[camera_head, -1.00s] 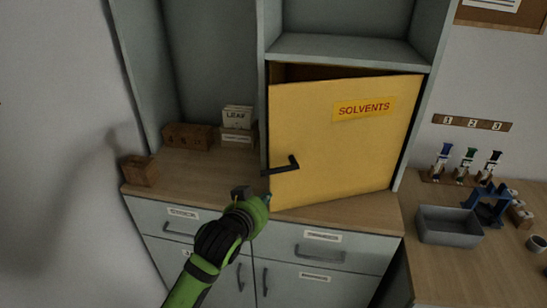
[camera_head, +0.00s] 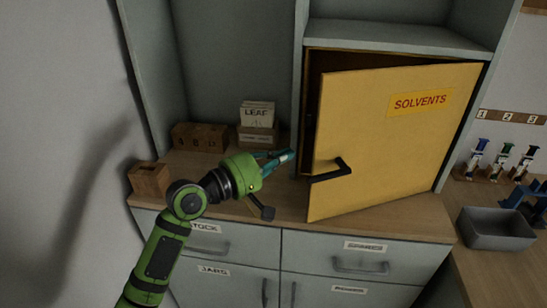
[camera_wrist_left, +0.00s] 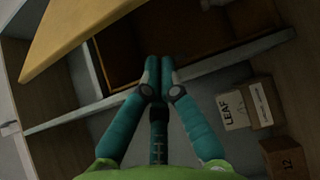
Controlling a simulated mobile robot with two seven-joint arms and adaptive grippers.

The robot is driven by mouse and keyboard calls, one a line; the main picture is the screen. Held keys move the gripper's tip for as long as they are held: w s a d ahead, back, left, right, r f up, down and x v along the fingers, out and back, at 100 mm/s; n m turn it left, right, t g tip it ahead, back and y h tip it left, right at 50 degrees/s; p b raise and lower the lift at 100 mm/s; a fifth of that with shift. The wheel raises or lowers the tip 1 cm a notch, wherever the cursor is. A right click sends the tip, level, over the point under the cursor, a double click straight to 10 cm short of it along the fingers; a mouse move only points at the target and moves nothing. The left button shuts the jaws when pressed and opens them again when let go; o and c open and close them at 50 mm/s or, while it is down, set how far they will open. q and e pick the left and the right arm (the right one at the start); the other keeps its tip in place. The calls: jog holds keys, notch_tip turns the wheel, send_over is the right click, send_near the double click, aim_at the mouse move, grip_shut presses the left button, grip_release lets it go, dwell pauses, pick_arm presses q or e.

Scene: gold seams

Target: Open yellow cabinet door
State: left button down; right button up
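The yellow cabinet door (camera_head: 385,135) carries a SOLVENTS label (camera_head: 420,101) and stands ajar, its left edge swung out from the frame. A black handle (camera_head: 332,171) is on its lower left. The dark cabinet inside (camera_head: 322,66) shows through the gap. In the left wrist view, the door (camera_wrist_left: 68,32) is at the upper left and the opening (camera_wrist_left: 175,40) lies ahead. My left gripper (camera_head: 288,155) is just left of the door's free edge, apart from the handle. Its teal fingers (camera_wrist_left: 159,75) are together with nothing seen between them. My right gripper is not in view.
Boxes labelled LEAF (camera_head: 257,114) and wooden blocks (camera_head: 200,136) stand on the counter to the left. Another wooden block (camera_head: 149,178) is at the counter's left end. Drawers (camera_head: 360,259) are below. A grey bin (camera_head: 495,228) sits on the right bench.

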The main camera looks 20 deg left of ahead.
pick_arm(q)
jog(key=d+p, duration=0.1)
jog(key=w+d, duration=0.1)
jog(key=d, duration=0.1)
jog(key=d+p, duration=0.1)
jog(key=d, duration=0.1)
jog(key=shift+w+f+p, duration=0.1)
jog(key=shift+w+p, duration=0.2)
jog(key=shift+p, duration=0.05)
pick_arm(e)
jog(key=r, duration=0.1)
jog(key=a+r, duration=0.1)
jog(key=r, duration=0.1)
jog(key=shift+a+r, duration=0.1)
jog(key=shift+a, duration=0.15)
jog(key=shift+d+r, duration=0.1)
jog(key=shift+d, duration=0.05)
